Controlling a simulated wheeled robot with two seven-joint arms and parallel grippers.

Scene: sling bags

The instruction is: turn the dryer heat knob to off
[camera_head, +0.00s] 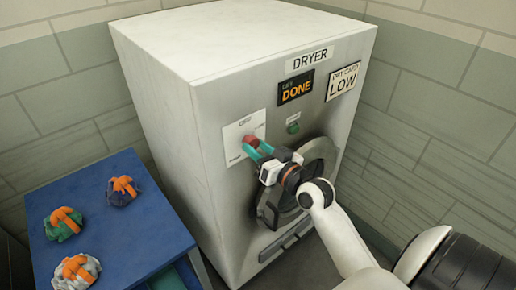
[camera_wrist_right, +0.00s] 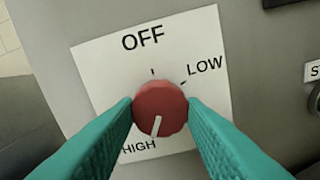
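The red heat knob (camera_head: 251,141) is on a white label on the dryer (camera_head: 190,150) front. In the right wrist view the knob (camera_wrist_right: 160,107) has a white mark pointing down, slightly left, towards HIGH. OFF is printed above the knob and LOW at upper right. The teal fingers of my right gripper (camera_head: 257,149) are at the knob. In the right wrist view the fingertips of the right gripper (camera_wrist_right: 160,108) press against the knob's left and right sides. My left gripper is not in view.
My right arm passes in front of the round door (camera_head: 318,158). A blue table (camera_head: 130,222) with several orange-strapped bundles stands at left.

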